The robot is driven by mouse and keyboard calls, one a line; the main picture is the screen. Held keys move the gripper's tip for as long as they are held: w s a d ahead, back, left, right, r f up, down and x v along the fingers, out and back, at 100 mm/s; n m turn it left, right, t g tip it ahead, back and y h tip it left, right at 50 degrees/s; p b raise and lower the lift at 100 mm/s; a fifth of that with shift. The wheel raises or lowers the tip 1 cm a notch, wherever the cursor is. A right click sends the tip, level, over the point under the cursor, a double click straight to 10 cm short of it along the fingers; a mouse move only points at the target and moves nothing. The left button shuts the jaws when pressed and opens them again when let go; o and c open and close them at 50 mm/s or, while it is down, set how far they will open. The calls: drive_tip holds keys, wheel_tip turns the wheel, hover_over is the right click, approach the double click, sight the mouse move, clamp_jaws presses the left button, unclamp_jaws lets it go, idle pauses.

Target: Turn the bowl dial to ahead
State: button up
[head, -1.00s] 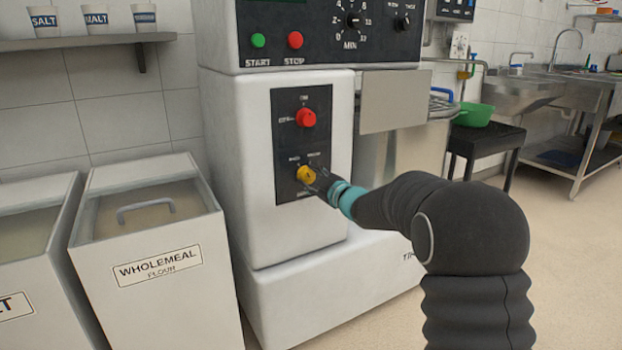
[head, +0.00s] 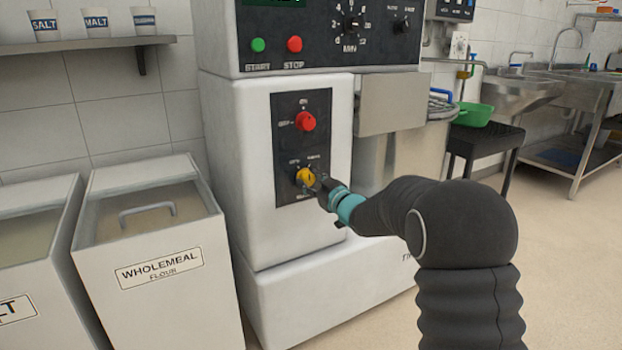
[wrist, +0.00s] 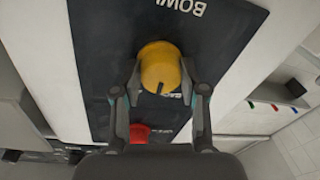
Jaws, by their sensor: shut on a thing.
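The bowl dial is a yellow knob (head: 306,177) low on the dark panel (head: 289,156) of the white mixer. In the wrist view the yellow knob (wrist: 160,68) sits between my two fingers, below the word "BOWL", with a dark pointer mark on its near edge. My gripper (head: 315,184) reaches it from the right and is shut on it; it also shows in the wrist view (wrist: 160,82). The small labels around the knob are too blurred to read, and the fingers hide some of them.
A red knob (head: 305,121) sits above the yellow one on the same panel. Green (head: 258,45) and red (head: 294,44) buttons are higher up. A grey plate (head: 390,104) juts out right of the panel. The wholemeal flour bin (head: 162,270) stands at the left. Floor at the right is clear.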

drive_tip(key=m+p, duration=0.1)
drive_tip(key=m, duration=0.5)
drive_tip(key=shift+m+t, duration=0.4)
idle(0.3)
drive_tip(key=o, duration=1.1)
drive_tip(key=shift+a, duration=0.1)
drive_tip(key=shift+o, duration=0.2)
drive_tip(key=shift+s+d, duration=0.2)
drive_tip(key=shift+d, duration=0.1)
drive_tip(key=v, duration=1.1)
drive_tip(key=shift+s, duration=0.25)
